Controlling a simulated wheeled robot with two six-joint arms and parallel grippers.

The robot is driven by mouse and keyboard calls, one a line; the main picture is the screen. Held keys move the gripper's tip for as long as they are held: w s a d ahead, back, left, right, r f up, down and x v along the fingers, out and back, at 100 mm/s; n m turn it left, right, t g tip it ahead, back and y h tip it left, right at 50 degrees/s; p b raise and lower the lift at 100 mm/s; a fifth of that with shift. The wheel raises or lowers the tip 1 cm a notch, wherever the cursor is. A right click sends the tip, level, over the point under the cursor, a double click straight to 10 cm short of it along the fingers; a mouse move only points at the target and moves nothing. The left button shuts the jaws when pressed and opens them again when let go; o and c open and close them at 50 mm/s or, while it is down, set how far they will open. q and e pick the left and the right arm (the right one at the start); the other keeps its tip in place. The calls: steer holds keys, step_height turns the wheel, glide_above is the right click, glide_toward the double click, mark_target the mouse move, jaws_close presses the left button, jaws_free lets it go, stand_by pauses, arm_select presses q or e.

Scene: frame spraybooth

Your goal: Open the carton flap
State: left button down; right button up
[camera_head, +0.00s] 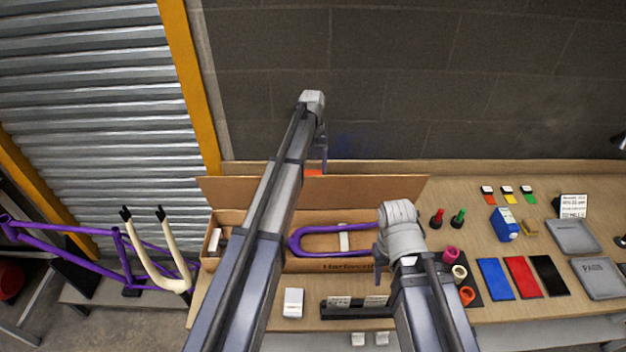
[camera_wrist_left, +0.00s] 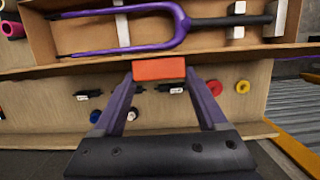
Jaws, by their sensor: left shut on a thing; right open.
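The open carton (camera_head: 350,265) lies on the bench with a purple fork (camera_head: 338,230) inside; the fork also shows in the left wrist view (camera_wrist_left: 130,14). Its brown flap (camera_head: 370,190) stands raised along the far side of the carton. An orange tab (camera_head: 314,172) sits at the flap's edge. My left gripper (camera_head: 318,160) reaches over the carton; in the left wrist view its fingers (camera_wrist_left: 160,85) are shut on the orange tab (camera_wrist_left: 158,69). My right gripper (camera_head: 380,258) is open over the carton's right end, its fingers partly hidden by the wrist.
Right of the carton are red and green bottles (camera_head: 437,218), rolls (camera_head: 458,273), a blue carton (camera_head: 505,224), coloured panels (camera_head: 522,277) and grey trays (camera_head: 573,236). A black holder (camera_head: 352,308) stands in front. A dark wall is behind; a purple frame (camera_head: 75,228) stands at left.

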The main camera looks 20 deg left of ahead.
arm_select(q)
steer(key=shift+w+a+f+g+b, duration=0.15)
steer(key=shift+w+g, duration=0.1)
steer(key=shift+w, duration=0.25)
steer(key=shift+w+a+f+g+b, duration=0.15)
steer(key=shift+w+g, duration=0.15)
steer(key=shift+w, duration=0.2)
steer(key=shift+w+a+g+b, duration=0.15)
steer(key=shift+w+g, duration=0.1)
steer(key=shift+w, duration=0.25)
steer(key=shift+c, duration=1.8)
jaws_free()
steer(key=o, duration=0.4)
steer(key=shift+w+f, duration=0.1)
steer(key=shift+c, duration=0.2)
steer(key=shift+r, duration=0.2)
